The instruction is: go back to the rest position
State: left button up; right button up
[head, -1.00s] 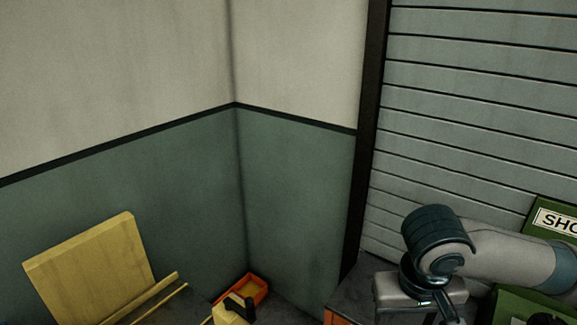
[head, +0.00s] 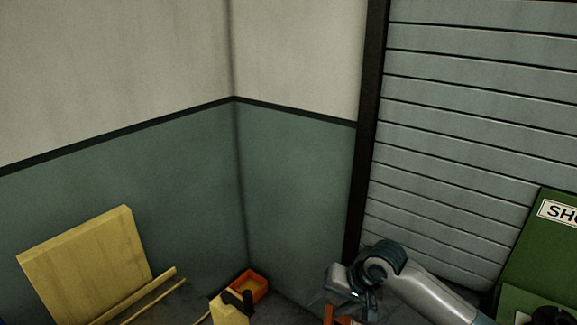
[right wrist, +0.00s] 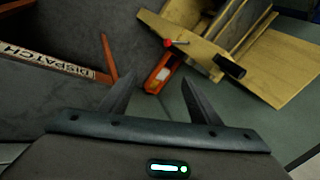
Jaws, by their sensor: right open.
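My left gripper is in neither current view.
A yellow wooden bench with an upright board (head: 85,262) stands at the left. A green box (head: 545,240) stands at the right. A sign reading DISPATCH (right wrist: 50,62) is at left in the wrist view.

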jog(key=w+d+f+t+b, duration=0.1)
jog(key=d+f, duration=0.2)
jog(key=f, duration=0.9)
jog(key=d+f+t+b, duration=0.1)
jog(key=d+f, duration=0.2)
jog(key=f, duration=0.9)
jog(key=s+d+f+h+b, duration=0.1)
jog(key=s+d+f, duration=0.2)
jog(key=s+f, duration=0.5)
jog(key=s+d+f+h+b, duration=0.1)
jog(key=s+d+f+h, duration=0.15)
jog(key=f, duration=0.95)
jog(key=s+d+f+n+g+b, duration=0.1)
jog(key=s+d+f, duration=0.1)
jog(key=s+f, duration=0.65)
jog(key=s+d+f+n+g, duration=0.15)
jog(key=s+f, duration=0.35)
jog(key=s, duration=0.6)
jog(key=s+f+n, duration=0.1)
jog(key=s+f, duration=0.3)
jog(key=s, duration=0.9)
jog(key=s+f+n+g+h+b, duration=0.1)
jog(key=s+f, duration=0.2)
jog(key=s, duration=1)
jog(key=shift+s+d+f, duration=0.25)
jog(key=shift+d+f, duration=0.1)
jog(key=shift+d, duration=0.1)
